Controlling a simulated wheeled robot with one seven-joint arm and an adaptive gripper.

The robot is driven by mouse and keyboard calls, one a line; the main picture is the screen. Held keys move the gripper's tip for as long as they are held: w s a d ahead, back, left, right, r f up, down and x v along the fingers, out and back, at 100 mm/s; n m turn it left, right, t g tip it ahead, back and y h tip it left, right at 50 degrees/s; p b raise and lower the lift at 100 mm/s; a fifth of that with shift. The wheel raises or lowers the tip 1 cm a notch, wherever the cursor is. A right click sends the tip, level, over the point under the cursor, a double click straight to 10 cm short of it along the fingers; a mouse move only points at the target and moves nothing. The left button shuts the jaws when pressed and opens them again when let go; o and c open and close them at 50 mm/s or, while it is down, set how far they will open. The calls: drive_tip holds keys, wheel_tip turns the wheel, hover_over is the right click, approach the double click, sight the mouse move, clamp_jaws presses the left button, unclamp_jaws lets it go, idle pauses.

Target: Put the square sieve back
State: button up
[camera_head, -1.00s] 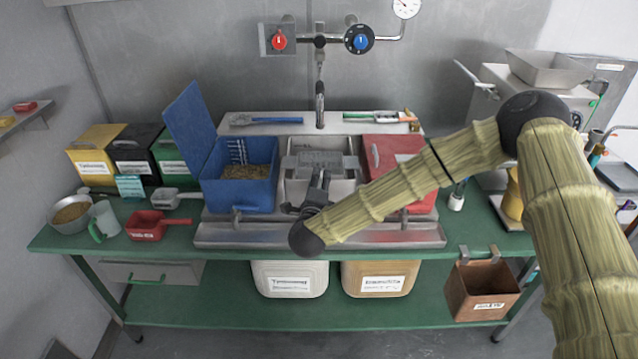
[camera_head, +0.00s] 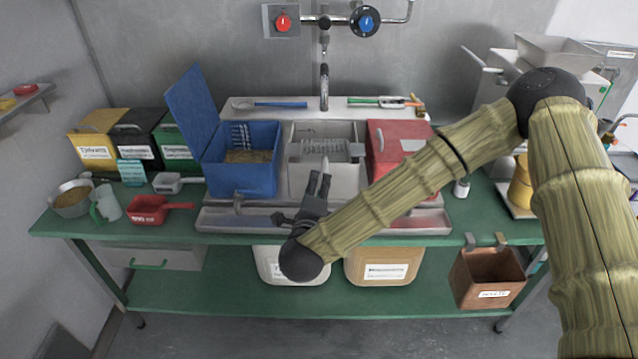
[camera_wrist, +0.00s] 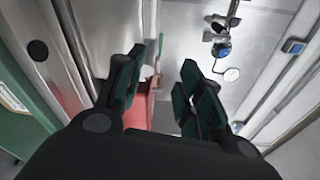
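A grey ribbed piece (camera_head: 322,147), which looks like the square sieve, sits across the pale middle bin (camera_head: 303,188) in the head view. A small grey block (camera_head: 356,150) shows at its right end. My gripper (camera_head: 320,176) is in front of the middle bin, fingers pointing up and away, apart from the ribbed piece. In the wrist view my gripper (camera_wrist: 160,85) has its dark fingers spread with nothing between them. My forearm hides part of the front tray and of the red box. The wrist view shows no sieve clearly.
The open blue box (camera_head: 245,180) stands left of the middle bin, the closed red box (camera_head: 390,140) right. The tap (camera_head: 324,85) hangs behind. A red scoop (camera_head: 150,212) and metal bowl (camera_head: 72,200) lie at left. A brown box (camera_head: 485,275) hangs at front right.

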drive_tip(key=shift+s, duration=0.3)
drive_tip(key=s+d+f+n+g+y, duration=0.1)
drive_tip(key=s+f+n+g+y, duration=0.25)
drive_tip(key=f, duration=0.55)
drive_tip(key=s+d+f+n+g, duration=0.2)
drive_tip(key=s+f+n, duration=0.3)
drive_tip(key=s+f, duration=0.3)
drive_tip(key=s+d+f+n+g+y, duration=0.15)
drive_tip(key=s+f+n, duration=0.3)
drive_tip(key=f, duration=0.55)
drive_tip(key=s+d+f+n+g+h, duration=0.1)
drive_tip(key=s+d+f+n+g, duration=0.3)
drive_tip(key=s+d, duration=0.5)
drive_tip(key=s+d+f+n+g+h, duration=0.2)
drive_tip(key=s+d+f+n+g, duration=0.2)
drive_tip(key=s+d, duration=0.6)
drive_tip(key=s+f+g, duration=0.1)
drive_tip(key=s+g, duration=0.1)
drive_tip(key=s, duration=0.2)
drive_tip(key=shift+s+d+f+n, duration=0.3)
drive_tip(key=shift+s+f, duration=0.05)
drive_tip(key=shift+o, duration=0.3)
